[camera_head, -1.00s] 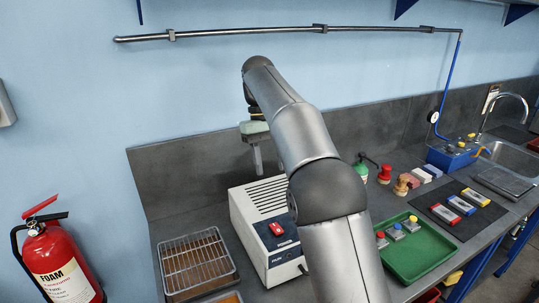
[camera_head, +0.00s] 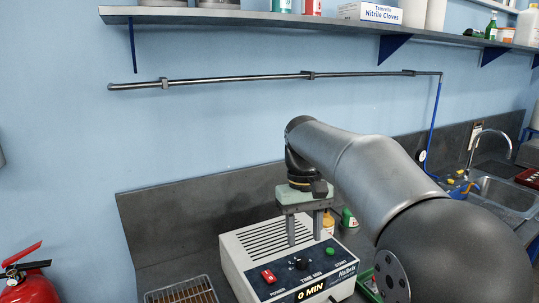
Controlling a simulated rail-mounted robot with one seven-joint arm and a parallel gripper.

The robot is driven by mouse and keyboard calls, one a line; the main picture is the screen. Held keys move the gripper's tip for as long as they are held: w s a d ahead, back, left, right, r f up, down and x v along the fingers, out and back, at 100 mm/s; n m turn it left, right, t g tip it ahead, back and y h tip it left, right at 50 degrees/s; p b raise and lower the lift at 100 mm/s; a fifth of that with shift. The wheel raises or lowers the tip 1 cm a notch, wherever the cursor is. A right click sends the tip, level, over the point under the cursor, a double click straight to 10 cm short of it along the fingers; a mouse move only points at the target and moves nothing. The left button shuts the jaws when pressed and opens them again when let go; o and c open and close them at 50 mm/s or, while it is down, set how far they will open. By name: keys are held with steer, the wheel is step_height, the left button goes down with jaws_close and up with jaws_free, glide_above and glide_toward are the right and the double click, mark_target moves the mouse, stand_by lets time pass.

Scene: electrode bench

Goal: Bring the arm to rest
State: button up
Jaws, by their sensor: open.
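My gripper (camera_head: 306,229) points down above the white timer box (camera_head: 258,251), with two separate fingers and nothing between them. Its fingertips overlap the box's vented top and control panel in the picture; I cannot tell how close they come to it. The box has a red switch, a black knob, a green button and a display reading "0 MIN". My arm reaches in from the lower right and hides much of the bench there.
A wire rack (camera_head: 182,292) sits left of the box. A fire extinguisher (camera_head: 28,276) stands at the lower left. A sink (camera_head: 505,194) is at the right. A pipe (camera_head: 255,79) and a loaded shelf (camera_head: 250,17) run along the wall above.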

steer(key=s+d+f+m+t, duration=0.1)
steer(key=s+d+f, duration=0.3)
steer(key=s+f, duration=0.3)
steer(key=s+d+f+m+t, duration=0.1)
steer(key=s+f, duration=0.6)
steer(key=s, duration=0.9)
steer(key=d+m, duration=0.1)
steer(key=d, duration=0.1)
steer(key=shift+s+d+f+t, duration=0.15)
steer(key=shift+d+f+t, duration=0.15)
steer(key=shift+d+f, duration=0.1)
